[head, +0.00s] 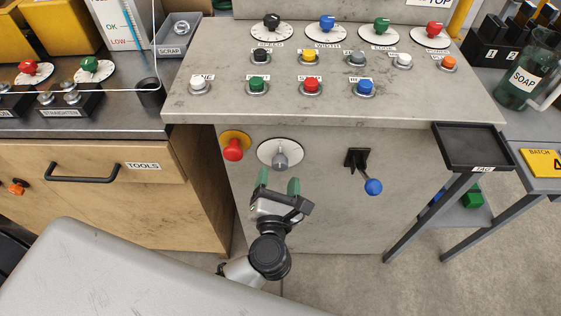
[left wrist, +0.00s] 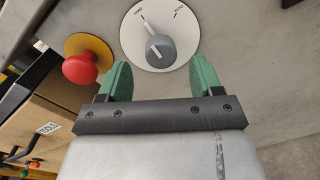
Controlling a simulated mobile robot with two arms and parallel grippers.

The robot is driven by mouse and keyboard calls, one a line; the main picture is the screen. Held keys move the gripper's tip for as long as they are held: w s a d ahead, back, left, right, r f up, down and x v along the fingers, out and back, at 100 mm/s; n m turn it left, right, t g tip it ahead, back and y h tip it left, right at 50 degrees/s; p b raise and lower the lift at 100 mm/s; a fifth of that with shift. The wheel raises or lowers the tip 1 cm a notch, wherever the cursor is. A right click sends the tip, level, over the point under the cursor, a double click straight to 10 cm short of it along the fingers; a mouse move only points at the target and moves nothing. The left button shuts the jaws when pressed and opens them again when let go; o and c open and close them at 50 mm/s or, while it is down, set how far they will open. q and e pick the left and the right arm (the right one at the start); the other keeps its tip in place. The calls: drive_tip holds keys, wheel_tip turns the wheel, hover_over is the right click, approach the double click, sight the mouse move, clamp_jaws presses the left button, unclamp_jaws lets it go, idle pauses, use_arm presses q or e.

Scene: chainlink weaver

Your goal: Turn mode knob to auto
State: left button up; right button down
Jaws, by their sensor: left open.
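The mode knob (head: 281,161) is a grey knob on a round white dial (head: 265,150) on the machine's front face. In the left wrist view the knob (left wrist: 160,49) has a white pointer line tilted to the upper left, towards one of two small dial labels too small to read surely. My left gripper (head: 279,183) has green fingers and is open and empty just below the knob. In the left wrist view its fingers (left wrist: 162,78) stand apart on either side of the knob's lower edge, with no visible contact. My right gripper is in no view.
A red mushroom button (head: 233,150) on a yellow disc sits left of the dial; it also shows in the left wrist view (left wrist: 80,68). A blue-ended lever (head: 373,186) is to the right. Buttons and dials cover the panel (head: 220,63) above. A black tray (head: 470,146) stands far right.

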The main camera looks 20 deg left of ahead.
sight(279, 167)
use_arm(q)
drive_tip(key=x, duration=0.4)
drive_tip(key=shift+w+a, duration=0.1)
drive_tip(key=shift+w, duration=0.3)
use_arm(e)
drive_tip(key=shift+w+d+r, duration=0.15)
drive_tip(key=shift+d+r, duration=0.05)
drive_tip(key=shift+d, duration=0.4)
